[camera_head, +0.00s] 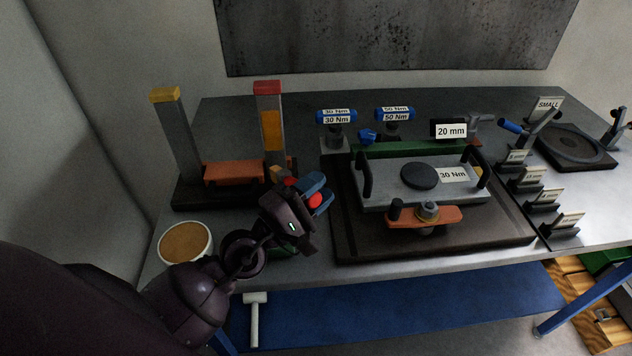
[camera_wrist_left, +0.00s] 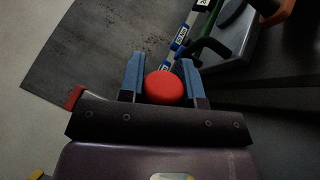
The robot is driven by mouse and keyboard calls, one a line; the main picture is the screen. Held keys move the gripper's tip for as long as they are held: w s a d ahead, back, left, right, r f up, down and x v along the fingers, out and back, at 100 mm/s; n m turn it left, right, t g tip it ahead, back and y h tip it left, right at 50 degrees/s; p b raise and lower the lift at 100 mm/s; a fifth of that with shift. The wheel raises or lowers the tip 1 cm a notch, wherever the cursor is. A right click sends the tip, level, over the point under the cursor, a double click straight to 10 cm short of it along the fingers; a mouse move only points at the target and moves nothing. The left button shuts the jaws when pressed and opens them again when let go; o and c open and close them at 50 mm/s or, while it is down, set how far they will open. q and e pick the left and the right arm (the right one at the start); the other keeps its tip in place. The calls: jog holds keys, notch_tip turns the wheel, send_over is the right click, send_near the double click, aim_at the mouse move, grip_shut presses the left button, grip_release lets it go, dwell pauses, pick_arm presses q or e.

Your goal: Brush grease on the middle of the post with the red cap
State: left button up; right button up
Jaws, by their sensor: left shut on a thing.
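The post with the red cap (camera_head: 267,88) stands upright at the left of the bench. An amber patch (camera_head: 271,130) covers the middle of its front face. Its red cap also shows at the left in the left wrist view (camera_wrist_left: 75,97). My left gripper (camera_head: 314,195) is shut on a round red-ended handle (camera_head: 315,200), in front of and to the right of the post's foot. The red end (camera_wrist_left: 164,88) sits between the two blue fingers in the left wrist view. The held tool's other end is mostly hidden. A white cup (camera_head: 209,250) holds tan grease (camera_head: 186,241). My right gripper is not in view.
A second post with a yellow cap (camera_head: 165,94) stands left of the red-capped one. An orange block (camera_head: 233,173) lies between them. A dark plate (camera_head: 350,245) with a clamped grey fixture (camera_head: 385,190) fills the middle. A white mallet (camera_head: 254,318) shows below the bench.

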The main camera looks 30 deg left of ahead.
pick_arm(q)
jog(key=shift+s+d, duration=0.1)
jog(key=shift+s+d, duration=0.35)
jog(key=shift+s, duration=0.25)
jog(key=shift+s+d, duration=0.35)
jog(key=shift+s, duration=0.2)
jog(key=shift+a, duration=0.1)
